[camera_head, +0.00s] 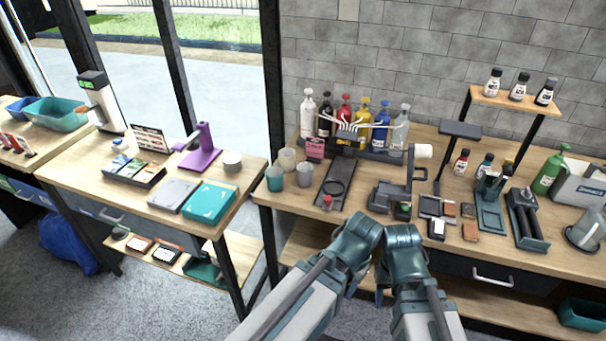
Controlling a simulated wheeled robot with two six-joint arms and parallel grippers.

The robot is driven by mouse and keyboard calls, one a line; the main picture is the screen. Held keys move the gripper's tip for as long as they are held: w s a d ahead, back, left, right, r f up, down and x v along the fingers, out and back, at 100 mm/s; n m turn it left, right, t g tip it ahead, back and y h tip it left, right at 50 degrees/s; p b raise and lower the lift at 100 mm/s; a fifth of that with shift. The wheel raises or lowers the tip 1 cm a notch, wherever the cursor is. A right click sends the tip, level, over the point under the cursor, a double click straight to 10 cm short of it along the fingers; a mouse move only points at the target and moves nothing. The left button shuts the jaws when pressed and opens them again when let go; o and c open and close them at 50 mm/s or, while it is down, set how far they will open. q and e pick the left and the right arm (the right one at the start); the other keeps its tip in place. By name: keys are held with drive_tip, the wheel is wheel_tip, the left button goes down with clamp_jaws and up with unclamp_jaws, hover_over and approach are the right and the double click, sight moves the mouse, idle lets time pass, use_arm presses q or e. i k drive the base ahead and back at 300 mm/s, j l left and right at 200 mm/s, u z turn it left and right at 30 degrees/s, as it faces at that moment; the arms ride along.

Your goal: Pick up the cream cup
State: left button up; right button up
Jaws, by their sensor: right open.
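The cream cup (287,159) stands upright at the left end of the right-hand workbench. A teal cup (275,179) and a grey cup (304,175) stand close in front of it and hide part of its lower side. My two arms come in from the bottom middle, folded, in front of the bench edge. My right gripper (381,286) shows only in part between the arms; it is open, below and to the right of the cups and well apart from them. My left gripper is hidden behind its own arm.
A black tray (331,192) with a cable lies right of the cups. Behind it stands a rack of coloured bottles (362,125). The left bench (225,211) is separated by a gap. Tools crowd the right side.

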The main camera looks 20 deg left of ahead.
sight(287, 154)
drive_tip(key=j, duration=0.9)
drive_tip(key=i+j, duration=0.1)
drive_tip(key=j, duration=0.8)
